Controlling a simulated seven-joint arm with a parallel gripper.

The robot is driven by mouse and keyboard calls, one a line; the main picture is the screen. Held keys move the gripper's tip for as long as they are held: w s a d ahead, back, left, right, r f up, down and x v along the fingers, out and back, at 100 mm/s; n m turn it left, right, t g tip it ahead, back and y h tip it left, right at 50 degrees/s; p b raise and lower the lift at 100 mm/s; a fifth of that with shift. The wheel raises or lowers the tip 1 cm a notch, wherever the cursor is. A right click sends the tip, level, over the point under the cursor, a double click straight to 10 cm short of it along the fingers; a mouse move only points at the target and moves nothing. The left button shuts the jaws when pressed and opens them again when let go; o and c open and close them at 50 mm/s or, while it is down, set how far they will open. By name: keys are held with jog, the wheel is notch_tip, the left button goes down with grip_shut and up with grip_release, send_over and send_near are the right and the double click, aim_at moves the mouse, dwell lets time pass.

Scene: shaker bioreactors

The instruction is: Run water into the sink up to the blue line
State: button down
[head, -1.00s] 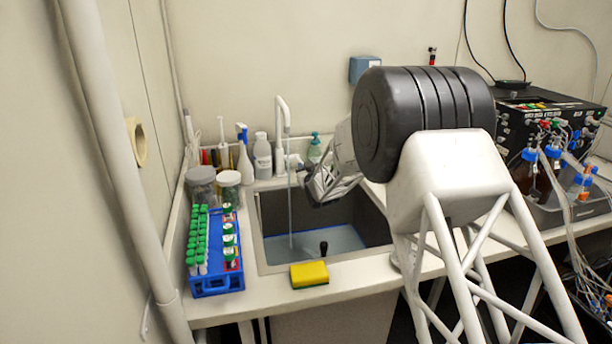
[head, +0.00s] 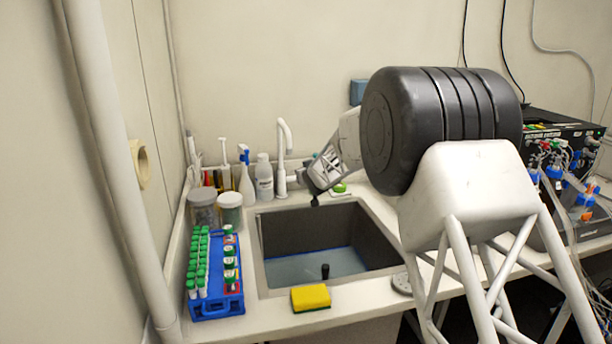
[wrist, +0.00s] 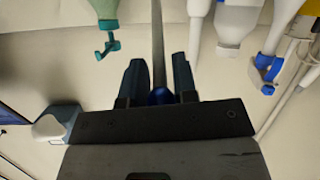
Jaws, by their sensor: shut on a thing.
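The sink (head: 310,228) holds water (head: 295,268). A thin blue line (head: 312,252) runs along its back wall, right at the water's edge as far as I can tell. The white tap (head: 283,150) stands behind the sink, and no stream shows below its spout. My gripper (head: 300,179) is beside the tap's base, to its right. In the wrist view my gripper (wrist: 158,75) has its fingers closed around a narrow grey bar with a blue part (wrist: 159,96), apparently the tap lever. The fingertips are small and partly hidden in the head view.
A black upright plug (head: 325,271) stands in the water. A yellow sponge (head: 310,298) lies on the front rim. A blue tube rack (head: 217,306) and jars (head: 203,208) are left of the sink; bottles (head: 263,178) stand behind. Bioreactor equipment (head: 560,150) is at right.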

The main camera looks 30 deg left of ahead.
jog(key=shift+r, duration=0.1)
jog(key=c, duration=1.1)
grip_release()
jog(key=shift+c, duration=0.2)
jog(key=v, duration=0.7)
jog(key=shift+s+d, duration=0.2)
jog(key=shift+d, duration=0.1)
jog(key=shift+r, duration=0.15)
jog(key=shift+d, duration=0.1)
